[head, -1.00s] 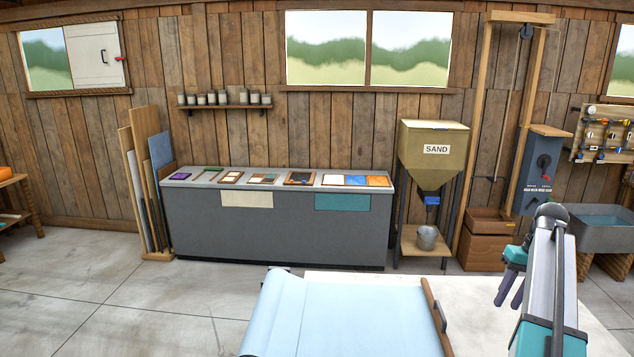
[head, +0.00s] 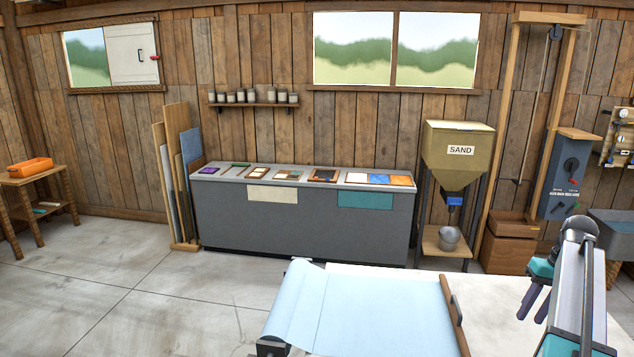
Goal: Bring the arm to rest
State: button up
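My gripper (head: 533,301) shows at the lower right in the head view, at the end of my raised, folded arm. Its dark purple fingers point down and a little left, with a teal body above them. The fingers look slightly apart at the tips, and nothing shows between them. It is above the right part of a pale work surface (head: 495,300), to the right of a light blue sheet (head: 365,310) with a wooden bar (head: 454,314) at its right edge. It appears to touch nothing.
A long grey counter (head: 290,225) with sample tiles stands against the back wall. A sand hopper (head: 457,150) with a metal bucket (head: 449,238) is to its right. The concrete floor at left is clear.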

jog(key=s+a+f+g+b, duration=0.1)
jog(key=a+f+b, duration=0.1)
jog(key=a+f, duration=0.9)
jog(key=s+a+f+g+b, duration=0.15)
jog(key=a+f, duration=0.45)
jog(key=f, duration=0.8)
jog(key=s+a+f+g+b, duration=0.1)
jog(key=s+a+f+b, duration=0.1)
jog(key=a+f, duration=0.9)
jog(key=s+a+f+n+g+b, duration=0.1)
jog(key=s+a+f, duration=0.4)
jog(key=s+f, duration=0.3)
jog(key=s+a+f+h+b, duration=0.1)
jog(key=s+a+f+b, duration=0.1)
jog(key=s+a+f, duration=0.3)
jog(key=s+a+f+n+g+h+b, duration=0.1)
jog(key=s+a+f, duration=0.4)
jog(key=s+f, duration=0.7)
jog(key=shift+s+a+n+g+b, duration=0.2)
jog(key=shift+s+n+g+b, duration=0.15)
jog(key=shift+s+b, duration=0.1)
